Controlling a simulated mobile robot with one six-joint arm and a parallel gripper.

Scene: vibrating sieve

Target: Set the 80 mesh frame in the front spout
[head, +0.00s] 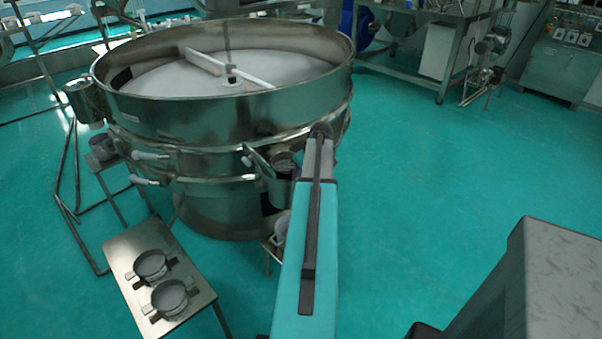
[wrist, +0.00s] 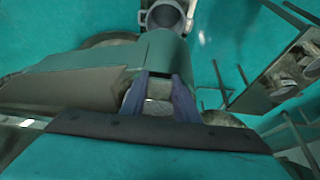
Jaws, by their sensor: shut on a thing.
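The front spout (head: 276,190) juts from the lower side of the big round steel sieve (head: 225,118). A small round grey piece (head: 285,160) shows at its upper end, partly behind my arm; I cannot tell if it is the 80 mesh frame. In the wrist view my gripper (wrist: 159,90) has its two purple fingers shut on a small pale metal piece (wrist: 157,107), likely part of a frame; its mesh mark cannot be read. The head view does not show the fingers clearly. Two round grey frames with side tabs, a rear one (head: 150,265) and a front one (head: 169,298), lie on a low table.
The low steel table (head: 122,243) stands at the lower left. A round grey cup (wrist: 166,14) shows at the top of the wrist view. Another spout (head: 84,100) sits at the sieve's left. Open green floor (head: 440,180) lies to the right.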

